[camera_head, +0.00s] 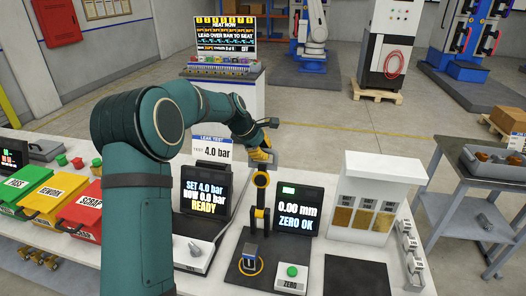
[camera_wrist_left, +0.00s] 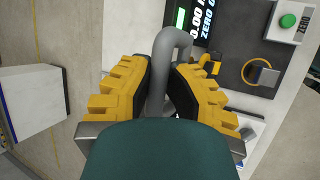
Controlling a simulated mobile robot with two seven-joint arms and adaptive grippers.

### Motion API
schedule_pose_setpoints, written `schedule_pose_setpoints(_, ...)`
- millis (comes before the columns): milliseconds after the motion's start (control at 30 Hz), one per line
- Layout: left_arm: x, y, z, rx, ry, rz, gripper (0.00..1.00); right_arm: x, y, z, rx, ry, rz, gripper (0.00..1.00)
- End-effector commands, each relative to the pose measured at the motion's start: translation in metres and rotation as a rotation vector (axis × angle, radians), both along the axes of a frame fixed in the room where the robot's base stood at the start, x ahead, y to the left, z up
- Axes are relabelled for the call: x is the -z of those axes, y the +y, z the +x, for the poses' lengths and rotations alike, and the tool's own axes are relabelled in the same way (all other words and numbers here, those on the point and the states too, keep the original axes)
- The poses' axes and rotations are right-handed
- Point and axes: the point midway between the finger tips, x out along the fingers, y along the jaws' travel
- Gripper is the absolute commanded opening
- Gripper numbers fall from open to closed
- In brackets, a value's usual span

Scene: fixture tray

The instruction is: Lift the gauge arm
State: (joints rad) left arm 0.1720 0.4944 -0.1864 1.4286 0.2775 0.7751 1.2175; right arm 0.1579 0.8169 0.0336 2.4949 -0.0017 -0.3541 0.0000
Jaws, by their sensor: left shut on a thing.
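The gauge stand (camera_head: 258,217) is black with yellow bands and rises from a dark base plate on the bench. A round yellow ring (camera_head: 250,265) lies on that base; the ring also shows in the wrist view (camera_wrist_left: 261,73). My left gripper (camera_head: 262,157) is at the top of the stand. In the wrist view its yellow ridged fingers (camera_wrist_left: 164,85) are shut on a grey bent rod (camera_wrist_left: 171,44), which seems to be the gauge arm's handle. Its lower part is hidden by my gripper. The gauge display (camera_head: 297,211) reads 0.00 mm, ZERO OK. My right gripper is not in view.
A pressure display (camera_head: 205,190) stands left, a white sample rack (camera_head: 375,195) right. Green, yellow and red bins (camera_head: 78,212) line the bench's left. A grey cart (camera_head: 480,190) stands farther right.

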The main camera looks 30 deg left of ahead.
Motion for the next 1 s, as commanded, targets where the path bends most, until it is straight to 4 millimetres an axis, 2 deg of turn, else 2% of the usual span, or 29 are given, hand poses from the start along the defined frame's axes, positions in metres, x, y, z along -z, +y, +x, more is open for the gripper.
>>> schedule_pose_setpoints(233, 0.002, -0.001, 0.0, 0.001, 0.003, 0.0, 0.0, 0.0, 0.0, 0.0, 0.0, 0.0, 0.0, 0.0)
schedule_pose_setpoints(267, 0.002, -0.001, -0.001, 0.001, 0.003, 0.0, 0.25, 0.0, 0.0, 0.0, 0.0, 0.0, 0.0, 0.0)
schedule_pose_setpoints(300, 0.002, -0.001, 0.0, 0.001, 0.003, 0.0, 0.39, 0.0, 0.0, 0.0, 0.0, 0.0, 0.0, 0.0)
schedule_pose_setpoints(333, 0.002, -0.001, -0.001, 0.001, 0.003, 0.0, 0.48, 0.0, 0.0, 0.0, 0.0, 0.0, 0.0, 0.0)
schedule_pose_setpoints(733, -0.004, 0.002, -0.002, 0.0, -0.001, 0.0, 0.48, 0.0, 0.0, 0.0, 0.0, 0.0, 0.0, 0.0)
schedule_pose_setpoints(867, -0.019, 0.006, -0.01, -0.001, -0.002, 0.0, 0.48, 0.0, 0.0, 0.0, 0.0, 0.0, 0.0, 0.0)
schedule_pose_setpoints(1000, -0.043, 0.014, -0.023, -0.001, -0.003, 0.001, 0.48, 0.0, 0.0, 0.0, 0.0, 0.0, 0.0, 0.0)
